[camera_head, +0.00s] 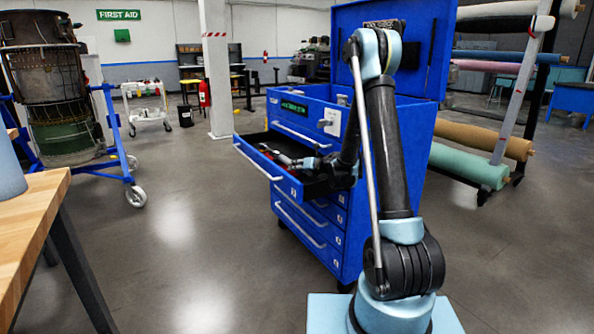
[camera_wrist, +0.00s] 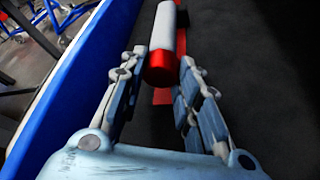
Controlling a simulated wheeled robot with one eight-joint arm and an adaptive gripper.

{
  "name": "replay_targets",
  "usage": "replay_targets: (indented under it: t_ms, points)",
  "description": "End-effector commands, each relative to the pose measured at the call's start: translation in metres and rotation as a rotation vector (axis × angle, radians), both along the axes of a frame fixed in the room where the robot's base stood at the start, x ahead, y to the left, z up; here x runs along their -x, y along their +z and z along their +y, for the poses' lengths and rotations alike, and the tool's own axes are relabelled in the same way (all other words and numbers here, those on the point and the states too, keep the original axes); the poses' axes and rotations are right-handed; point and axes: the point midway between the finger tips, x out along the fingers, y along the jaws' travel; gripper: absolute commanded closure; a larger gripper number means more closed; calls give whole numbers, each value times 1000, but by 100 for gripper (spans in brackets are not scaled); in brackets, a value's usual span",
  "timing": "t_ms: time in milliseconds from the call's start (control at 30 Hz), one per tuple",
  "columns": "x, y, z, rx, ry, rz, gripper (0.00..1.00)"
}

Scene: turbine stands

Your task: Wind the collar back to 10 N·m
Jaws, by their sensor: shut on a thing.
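A tool with a grey cylindrical handle (camera_wrist: 166,28) and a red end piece (camera_wrist: 160,66) lies between my fingers in the wrist view. The red piece looks like the collar; no scale or number on it can be read. My gripper (camera_wrist: 163,58) is shut on this red end, one finger on each side. In the head view my gripper (camera_head: 291,161) reaches into the open top drawer (camera_head: 259,172) of a blue tool cabinet (camera_head: 318,215), and the tool itself is hard to make out.
The drawer's blue wall (camera_wrist: 62,80) runs close along the left in the wrist view. A red strip (camera_wrist: 162,96) lies on the dark drawer floor below the tool. A wooden bench (camera_head: 35,207) stands at the left; grey floor lies between bench and cabinet.

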Motion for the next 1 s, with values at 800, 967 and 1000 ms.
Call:
replay_targets:
  t_ms: [800,967,1000]
  points:
    - [-1,-1,-1,-132,0,89,94]
    - [0,-1,-1,-131,0,88,49]
    - [0,-1,-1,-131,0,88,49]
